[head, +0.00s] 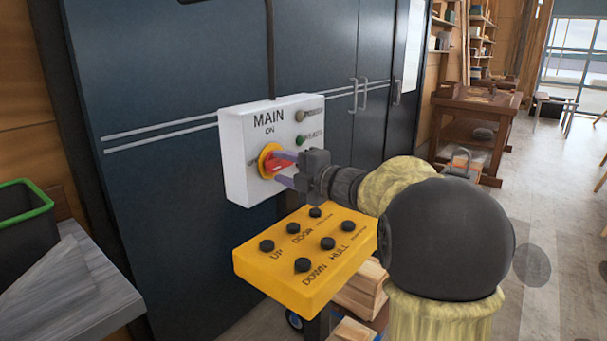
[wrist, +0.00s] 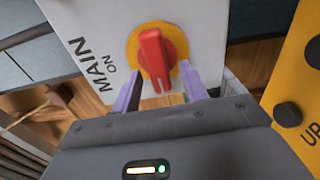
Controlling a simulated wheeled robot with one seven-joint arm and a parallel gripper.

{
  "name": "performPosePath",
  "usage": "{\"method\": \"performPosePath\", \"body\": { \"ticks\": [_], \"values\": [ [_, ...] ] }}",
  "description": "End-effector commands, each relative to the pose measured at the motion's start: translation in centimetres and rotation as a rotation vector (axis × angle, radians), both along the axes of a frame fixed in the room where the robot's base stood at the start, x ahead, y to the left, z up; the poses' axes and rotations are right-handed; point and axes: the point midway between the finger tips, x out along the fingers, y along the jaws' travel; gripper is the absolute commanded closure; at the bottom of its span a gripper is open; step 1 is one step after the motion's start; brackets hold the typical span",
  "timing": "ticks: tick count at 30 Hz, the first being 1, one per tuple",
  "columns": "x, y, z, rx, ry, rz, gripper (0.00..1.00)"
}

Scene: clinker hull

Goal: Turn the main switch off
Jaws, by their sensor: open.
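The main switch is a red rotary knob (head: 279,163) on a yellow disc, set in a white box (head: 238,165) marked MAIN and ON. The box is on the front of a dark blue cabinet. The knob (wrist: 154,58) also shows in the wrist view, its handle pointing roughly along the line toward my gripper. My gripper (head: 284,168) is at the knob, its two purple fingers open. In the wrist view the fingers (wrist: 158,90) lie on either side of the knob's lower end, with gaps showing. I cannot tell whether either finger touches it.
A yellow panel (head: 252,270) with several black buttons stands just below my gripper. Two small round lights or buttons (head: 299,141) are on the box's right side. A green-rimmed bin (head: 22,222) is at left. Open floor (head: 545,220) lies to the right.

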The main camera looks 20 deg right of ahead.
Motion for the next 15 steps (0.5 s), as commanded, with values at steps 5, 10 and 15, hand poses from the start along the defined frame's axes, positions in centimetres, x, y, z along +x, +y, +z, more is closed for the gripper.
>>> {"method": "performPosePath", "body": {
  "ticks": [5,10,15],
  "values": [
    [-1.5,-1.2,0.1,0.000,-0.001,-0.004,0.56],
    [-4.1,-3.1,0.0,0.000,0.000,-0.006,0.56],
    [-6.9,-5.1,0.0,0.000,0.000,-0.005,0.56]
  ]
}}
